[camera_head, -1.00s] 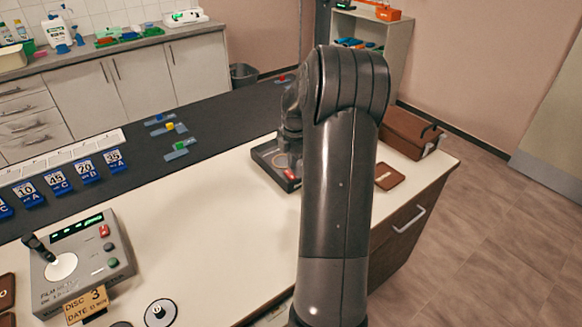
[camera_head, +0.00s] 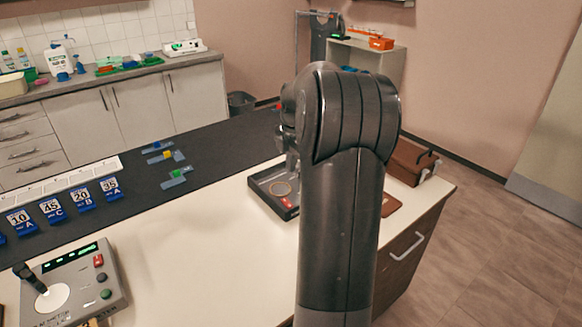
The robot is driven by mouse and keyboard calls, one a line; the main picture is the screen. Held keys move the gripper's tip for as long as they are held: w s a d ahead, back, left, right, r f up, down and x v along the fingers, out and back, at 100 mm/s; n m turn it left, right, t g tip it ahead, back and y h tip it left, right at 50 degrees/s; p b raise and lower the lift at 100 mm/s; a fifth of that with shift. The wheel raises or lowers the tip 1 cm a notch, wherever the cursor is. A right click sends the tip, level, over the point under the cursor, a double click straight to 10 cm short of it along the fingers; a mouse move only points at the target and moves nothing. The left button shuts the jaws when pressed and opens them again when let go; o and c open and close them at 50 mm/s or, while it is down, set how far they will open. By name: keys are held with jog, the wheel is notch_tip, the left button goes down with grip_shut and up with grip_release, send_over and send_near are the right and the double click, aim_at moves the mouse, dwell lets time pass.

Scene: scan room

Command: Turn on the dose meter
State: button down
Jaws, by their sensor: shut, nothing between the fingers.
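A shallow dark box (camera_head: 256,196) with a pale ring and a red switch (camera_head: 288,203) lies on the white worktop, left of my arm. A grey meter (camera_head: 60,312) with a lit green display, a black lever and red and green buttons stands at the lower left. My gripper (camera_head: 291,168) shows only in part, shut, above the back right of the dark box. My arm hides the rest of it and the box's right side. I see nothing held.
Several numbered blue stands (camera_head: 82,200) line the dark strip at left, with small coloured-block holders (camera_head: 174,174) beyond. A brown case (camera_head: 408,160) and a brown pad (camera_head: 390,204) lie right of my arm. The worktop's middle is clear.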

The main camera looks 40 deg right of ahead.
aim_at(284, 200)
jog(key=shift+w+a, duration=0.1)
jog(key=shift+w, duration=0.5)
jog(key=f, duration=0.4)
jog(key=w+f, duration=0.1)
jog(key=f, duration=0.4)
jog(key=w+f, duration=0.1)
jog(key=f, duration=0.3)
jog(key=shift+f, duration=0.4)
